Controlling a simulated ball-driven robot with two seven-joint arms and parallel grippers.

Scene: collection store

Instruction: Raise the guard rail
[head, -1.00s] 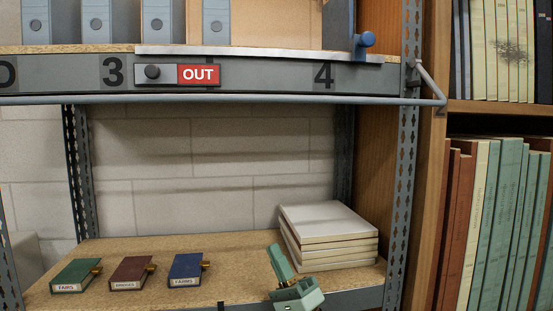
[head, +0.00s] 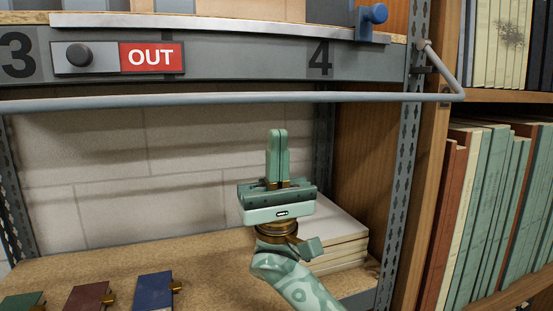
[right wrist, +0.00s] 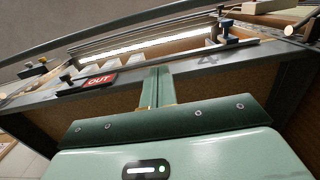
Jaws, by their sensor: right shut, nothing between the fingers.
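The guard rail (head: 230,101) is a thin grey bar running across the front of the upper shelf, below the shelf edge. Its right end bends up to a pivot on the upright (head: 427,45). It also shows in the right wrist view (right wrist: 130,22). My right gripper (head: 277,132) is shut and empty, its fingers pointing up. In the head view it is below the rail with a small gap in the picture; how far it is in depth I cannot tell. My left gripper is not in view.
The upper shelf edge carries an OUT slider (head: 118,57) and a blue knob (head: 375,14). A stack of white books (head: 345,237) lies on the lower shelf behind my right arm. Small boxes, including a blue one (head: 153,290), lie left. A bookcase (head: 440,200) stands at right.

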